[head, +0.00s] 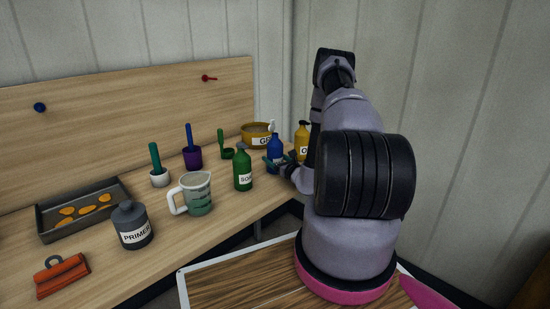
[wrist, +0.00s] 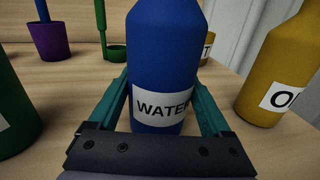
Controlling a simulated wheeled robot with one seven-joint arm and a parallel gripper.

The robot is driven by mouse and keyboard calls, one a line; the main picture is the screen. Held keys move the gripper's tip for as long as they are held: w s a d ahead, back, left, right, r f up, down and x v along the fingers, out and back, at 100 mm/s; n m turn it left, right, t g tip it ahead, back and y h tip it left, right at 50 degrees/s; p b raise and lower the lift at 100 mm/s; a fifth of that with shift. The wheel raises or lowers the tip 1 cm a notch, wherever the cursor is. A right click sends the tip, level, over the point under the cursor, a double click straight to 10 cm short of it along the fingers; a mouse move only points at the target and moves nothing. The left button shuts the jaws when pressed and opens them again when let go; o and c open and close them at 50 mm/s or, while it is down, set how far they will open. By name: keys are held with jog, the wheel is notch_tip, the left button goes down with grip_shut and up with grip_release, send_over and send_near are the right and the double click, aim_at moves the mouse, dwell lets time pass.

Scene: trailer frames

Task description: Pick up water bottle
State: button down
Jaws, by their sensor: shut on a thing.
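The water bottle (wrist: 163,60) is blue with a white label reading WATER. In the wrist view it stands upright between the two teal fingers of my gripper (wrist: 163,112), which is shut on it. In the head view the bottle (head: 275,147) is near the right end of the wooden bench, with my gripper (head: 277,160) around its lower part. My arm hides part of the area to the right of it. I cannot tell whether the bottle's base touches the bench.
A green bottle (head: 243,170) stands left of the water bottle, and a yellow bottle (head: 301,138) stands to its right. A yellow tub (head: 258,135) is behind. A measuring jug (head: 196,194), grey primer bottle (head: 132,227) and tray (head: 46,218) are farther left. The wall is close behind.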

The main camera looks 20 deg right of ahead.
jog(key=shift+r, duration=0.25)
